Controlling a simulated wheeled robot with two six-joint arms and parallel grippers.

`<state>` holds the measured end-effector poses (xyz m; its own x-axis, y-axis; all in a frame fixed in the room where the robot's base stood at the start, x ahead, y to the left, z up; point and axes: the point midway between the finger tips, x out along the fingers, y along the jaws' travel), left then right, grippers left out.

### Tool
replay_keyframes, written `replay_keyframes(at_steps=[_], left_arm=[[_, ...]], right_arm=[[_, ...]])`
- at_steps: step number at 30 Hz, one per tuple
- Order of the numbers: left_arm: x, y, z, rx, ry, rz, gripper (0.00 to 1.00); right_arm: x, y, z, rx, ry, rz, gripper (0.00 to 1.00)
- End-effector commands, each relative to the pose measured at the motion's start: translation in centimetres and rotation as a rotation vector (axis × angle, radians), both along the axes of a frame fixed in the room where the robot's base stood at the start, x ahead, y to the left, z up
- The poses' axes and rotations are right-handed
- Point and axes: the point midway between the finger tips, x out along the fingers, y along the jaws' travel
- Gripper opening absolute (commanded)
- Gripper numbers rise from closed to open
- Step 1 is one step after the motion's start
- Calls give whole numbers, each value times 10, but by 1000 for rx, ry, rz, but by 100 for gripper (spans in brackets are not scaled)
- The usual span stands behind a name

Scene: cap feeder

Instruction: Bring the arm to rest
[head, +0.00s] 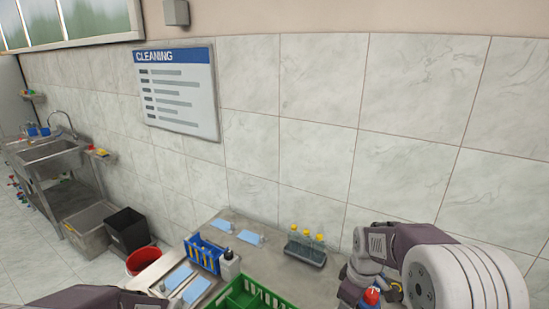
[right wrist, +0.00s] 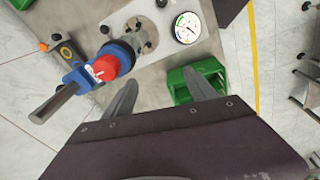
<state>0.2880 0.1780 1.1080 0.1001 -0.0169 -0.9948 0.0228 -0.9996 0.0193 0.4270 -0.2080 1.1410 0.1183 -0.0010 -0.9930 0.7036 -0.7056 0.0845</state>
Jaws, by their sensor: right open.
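My right arm reaches in from the right in the head view, and its gripper is hidden there. In the right wrist view my right gripper (right wrist: 160,93) is open, its two dark fingers apart with nothing between them. A blue device with a red knob (right wrist: 105,67) and a metal lever lies to the left of the fingers. The same red knob (head: 371,296) shows beside my right arm in the head view. Only part of my left arm shows at the lower left of the head view; its gripper is out of sight.
A round gauge (right wrist: 187,27) and a green bin (right wrist: 196,78) lie beyond the fingers. In the head view a green crate (head: 247,294), a blue crate (head: 205,254) and a dark rack of yellow-capped bottles (head: 306,253) stand on the table. A tiled wall rises behind.

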Motion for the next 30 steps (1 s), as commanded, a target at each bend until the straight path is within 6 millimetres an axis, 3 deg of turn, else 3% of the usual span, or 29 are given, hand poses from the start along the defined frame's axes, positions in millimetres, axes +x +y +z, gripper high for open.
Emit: replay_keyframes(at_steps=[1,3,6,9,15,30], left_arm=[[0,0,-47,0,0,0,65],[0,0,-65,0,0,0,65],[0,0,-69,0,-1,0,65],[0,0,-60,0,-2,0,65],[0,0,-60,0,-2,0,65],[0,0,-60,0,-1,0,65]], right_arm=[[-28,14,-42,13,-8,-53,65],[-66,25,-63,35,-7,-178,65],[-114,31,-82,63,12,-397,65],[-145,30,-91,78,47,-624,65],[-139,30,-92,107,21,-805,65],[-139,30,-92,107,23,-806,65]])
